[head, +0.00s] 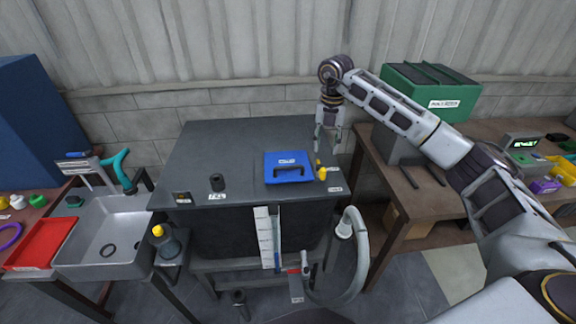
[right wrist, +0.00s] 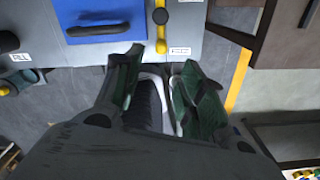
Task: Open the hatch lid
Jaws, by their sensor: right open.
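The blue hatch lid (head: 290,161) lies flat on the dark grey tank top (head: 232,148), with a dark handle (head: 289,171) along its near side. A yellow piece (head: 322,172) sits just right of the lid. My right gripper (head: 328,148) is open and empty, beyond and to the right of the lid in the head view, not touching it. In the right wrist view the open fingers (right wrist: 163,60) show below the lid (right wrist: 100,12) and its handle (right wrist: 97,28). My left gripper is not in view.
A grey sink (head: 105,242) and red tray (head: 40,243) stand at left. A hose (head: 357,265) hangs beside the tank's front right. A brown table (head: 408,205) with a green box (head: 430,92) stands at right. A black knob (head: 217,182) rises from the tank top.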

